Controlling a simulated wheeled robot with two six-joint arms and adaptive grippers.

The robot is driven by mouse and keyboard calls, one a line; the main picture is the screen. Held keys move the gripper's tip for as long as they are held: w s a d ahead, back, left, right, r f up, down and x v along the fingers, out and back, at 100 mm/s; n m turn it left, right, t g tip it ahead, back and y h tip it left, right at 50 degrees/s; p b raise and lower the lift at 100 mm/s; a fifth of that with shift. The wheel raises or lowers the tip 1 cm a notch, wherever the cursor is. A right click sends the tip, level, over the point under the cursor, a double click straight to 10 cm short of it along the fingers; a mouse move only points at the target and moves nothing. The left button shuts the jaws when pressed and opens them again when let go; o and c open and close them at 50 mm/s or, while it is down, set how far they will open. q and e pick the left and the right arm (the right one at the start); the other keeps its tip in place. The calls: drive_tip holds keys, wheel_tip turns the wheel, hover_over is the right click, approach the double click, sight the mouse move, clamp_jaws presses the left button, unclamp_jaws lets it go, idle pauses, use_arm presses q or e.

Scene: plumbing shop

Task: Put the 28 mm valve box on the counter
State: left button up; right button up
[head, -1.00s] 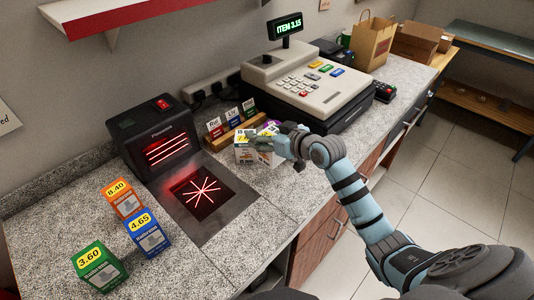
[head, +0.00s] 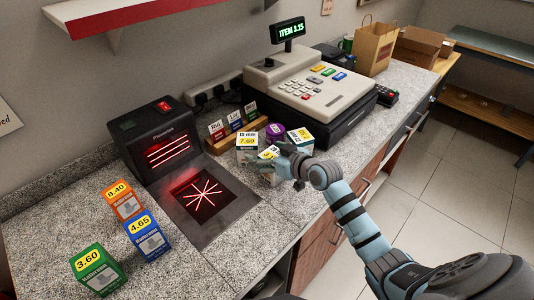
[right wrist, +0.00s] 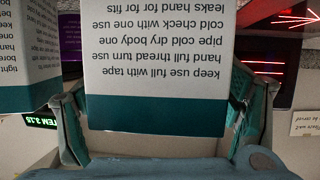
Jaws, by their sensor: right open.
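Several small white boxes stand close together on the counter (head: 255,205), right of the scanner. One (head: 247,142) is marked 7.60, another (head: 300,138) has a yellow label, and a third (head: 270,154) is partly hidden by my right gripper (head: 268,164). The size print is too small to tell which is the 28 mm valve box. In the right wrist view, my right gripper's open fingers stand either side of a white box with a teal band (right wrist: 160,60); firm contact does not show. A similar box (right wrist: 28,55) is left of it. My left gripper is out of view.
The black scanner (head: 150,135) and its glass plate (head: 203,195) are left of the boxes. A card holder (head: 228,138), purple-topped item (head: 276,131) and cash register (head: 315,85) are behind. Orange (head: 124,202), blue (head: 147,236) and green (head: 97,270) boxes stand front left.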

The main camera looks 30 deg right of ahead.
drive_tip(key=shift+r, duration=0.1)
drive_tip(key=p+v, duration=0.2)
drive_tip(key=v, duration=1)
drive_tip(key=shift+p, duration=0.3)
